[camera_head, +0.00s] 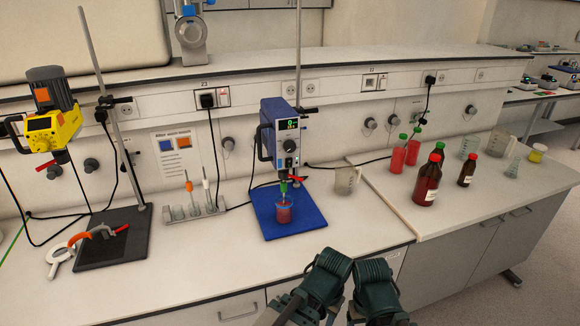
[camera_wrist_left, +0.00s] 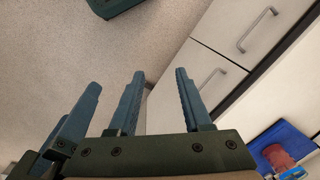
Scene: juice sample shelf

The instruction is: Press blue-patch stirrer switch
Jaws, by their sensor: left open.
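The blue stirrer (camera_head: 279,140) stands upright on the bench, with a lit green display and a knob on its front. Its shaft reaches into a beaker of red liquid (camera_head: 284,212) on the blue base plate (camera_head: 300,225). The plate (camera_wrist_left: 283,143) and the red beaker (camera_wrist_left: 278,157) also show at the lower right of the left wrist view. My left gripper (camera_head: 322,284) is in front of the bench edge, apart from the stirrer; its spread fingers (camera_wrist_left: 158,100) are empty in the wrist view. My right gripper (camera_head: 376,290) is close beside it, its jaws unclear.
A yellow stirrer (camera_head: 47,130) stands at the left above a black base (camera_head: 115,240). A rack (camera_head: 192,210) with probes is left of the blue stirrer. A jug (camera_head: 346,180), brown bottles (camera_head: 428,182) and red bottles (camera_head: 398,155) are to the right.

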